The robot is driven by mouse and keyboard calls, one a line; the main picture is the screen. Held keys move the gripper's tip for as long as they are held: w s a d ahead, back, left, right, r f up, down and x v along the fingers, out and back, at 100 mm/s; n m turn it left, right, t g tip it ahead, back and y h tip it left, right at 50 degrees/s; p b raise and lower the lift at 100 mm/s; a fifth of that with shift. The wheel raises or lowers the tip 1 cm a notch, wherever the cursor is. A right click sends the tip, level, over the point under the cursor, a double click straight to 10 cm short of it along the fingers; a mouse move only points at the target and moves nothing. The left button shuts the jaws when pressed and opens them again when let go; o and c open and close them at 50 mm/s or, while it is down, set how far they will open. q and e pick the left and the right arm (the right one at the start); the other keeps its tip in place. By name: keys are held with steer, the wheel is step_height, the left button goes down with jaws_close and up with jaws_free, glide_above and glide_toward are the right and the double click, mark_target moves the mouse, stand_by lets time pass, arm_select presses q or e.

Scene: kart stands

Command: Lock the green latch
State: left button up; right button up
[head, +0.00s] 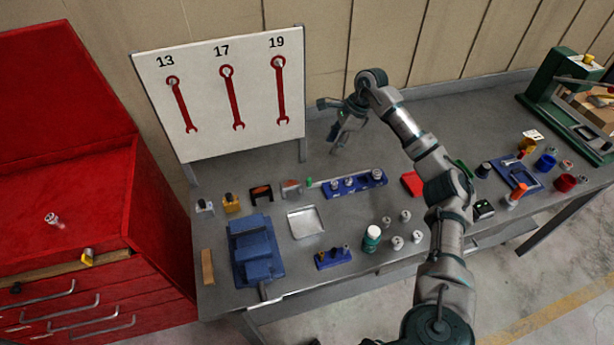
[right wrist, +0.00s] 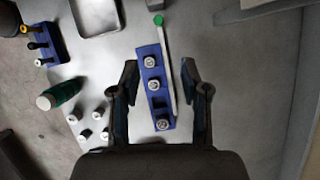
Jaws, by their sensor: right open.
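A slim pale rod with a green end (head: 310,183) lies along the far side of a blue holder (head: 357,184) on the grey bench. In the right wrist view the green end (right wrist: 158,20) is at the top, and the rod runs down the right side of the blue holder (right wrist: 148,52). I cannot tell whether this is the green latch. My right gripper (head: 334,124) is open and empty, above the bench behind the holder. In the right wrist view its fingers (right wrist: 160,72) appear on either side of the holder and rod. My left gripper is not in view.
A white wrench board (head: 220,90) stands at the back left, beside a red cabinet (head: 70,210). A metal tray (head: 305,222), a green bottle (head: 371,238) and several small metal parts sit nearer the front. A green press (head: 545,85) stands far right. Bench behind the holder is clear.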

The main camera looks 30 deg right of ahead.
mark_target(310, 179)
steer(key=x, duration=1.6)
steer(key=shift+f, duration=0.2)
steer(key=shift+w+a+f, duration=0.1)
steer(key=shift+a+f, duration=0.2)
steer(key=shift+a, duration=0.25)
steer(key=shift+c, duration=0.3)
